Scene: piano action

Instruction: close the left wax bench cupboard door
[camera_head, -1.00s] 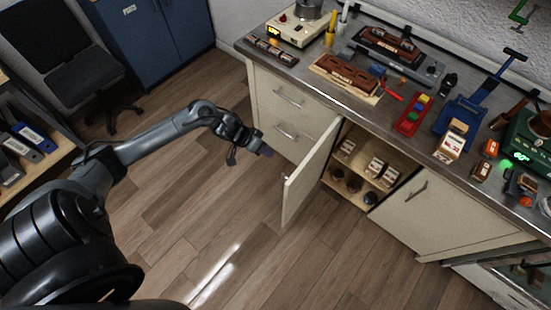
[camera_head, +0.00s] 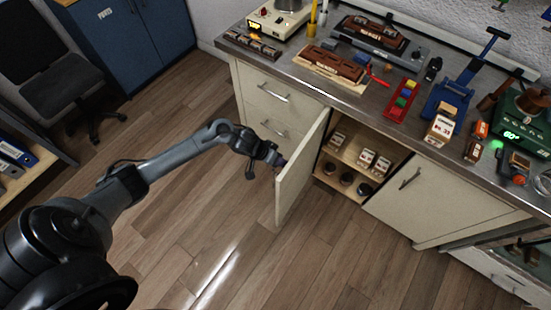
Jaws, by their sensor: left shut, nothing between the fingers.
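The left wax bench cupboard door (camera_head: 299,172) is cream and stands wide open, swung out from the bench front over the floor. Behind it the cupboard interior (camera_head: 352,153) shows wooden shelves with small labelled boxes and dark round jars. My left gripper (camera_head: 280,163) is shut and empty at the left, outer face of the door, by its free edge. It looks to be touching or almost touching the door; I cannot tell which. My right gripper is out of view.
The metal bench top (camera_head: 300,69) holds wax blocks, a red tray (camera_head: 402,100), a blue press (camera_head: 447,98) and a green machine (camera_head: 522,122). Drawers (camera_head: 265,92) lie left of the cupboard, and a closed door (camera_head: 428,197) lies right. The wooden floor (camera_head: 190,205) in front is clear.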

